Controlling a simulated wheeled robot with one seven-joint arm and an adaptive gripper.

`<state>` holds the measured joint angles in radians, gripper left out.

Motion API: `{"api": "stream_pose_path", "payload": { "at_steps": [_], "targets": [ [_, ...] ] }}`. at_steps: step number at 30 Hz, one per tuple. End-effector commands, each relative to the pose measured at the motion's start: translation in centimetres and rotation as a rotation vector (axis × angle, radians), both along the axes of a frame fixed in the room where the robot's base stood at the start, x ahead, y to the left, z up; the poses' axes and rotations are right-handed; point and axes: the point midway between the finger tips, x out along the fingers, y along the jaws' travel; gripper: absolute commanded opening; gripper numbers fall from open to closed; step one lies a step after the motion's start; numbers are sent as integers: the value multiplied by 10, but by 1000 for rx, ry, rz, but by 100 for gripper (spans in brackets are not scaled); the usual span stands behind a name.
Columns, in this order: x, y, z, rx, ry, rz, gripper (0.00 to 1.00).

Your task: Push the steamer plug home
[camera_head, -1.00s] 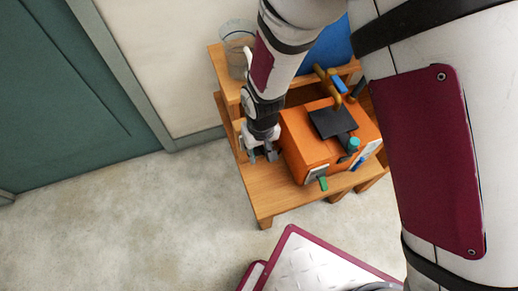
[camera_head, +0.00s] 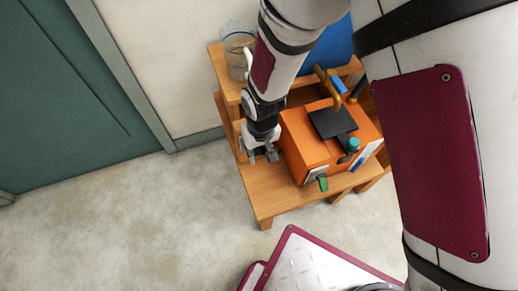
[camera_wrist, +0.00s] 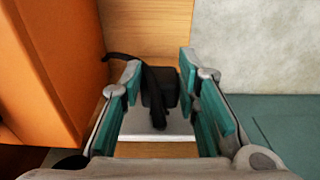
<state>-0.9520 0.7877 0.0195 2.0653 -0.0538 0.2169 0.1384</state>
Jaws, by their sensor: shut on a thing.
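A black plug (camera_wrist: 160,92) with a black cord sits between the two teal finger pads of my gripper (camera_wrist: 160,78) in the wrist view. My gripper is shut on it. A pale grey plate (camera_wrist: 152,127) shows just below the plug; I cannot tell how far the plug is seated in it. In the head view my gripper (camera_head: 262,156) is low over the wooden stand, left of an orange box (camera_head: 305,152). The plug is hidden by my gripper there. The orange box's side (camera_wrist: 60,65) fills the left of the wrist view.
The wooden stand (camera_head: 270,200) has bare wood in front. A clear container (camera_head: 238,55) stands on its upper shelf, with a blue panel (camera_head: 330,48) behind. A green tab (camera_head: 323,184) sticks out at the box's front. Open floor (camera_head: 130,220) lies to the left.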

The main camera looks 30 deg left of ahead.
Motion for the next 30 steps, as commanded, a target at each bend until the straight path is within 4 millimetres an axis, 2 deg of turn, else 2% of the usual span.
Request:
{"api": "stream_pose_path", "payload": {
  "at_steps": [30],
  "targets": [
    [5,6,0,0,0,0,0]
  ]
}}
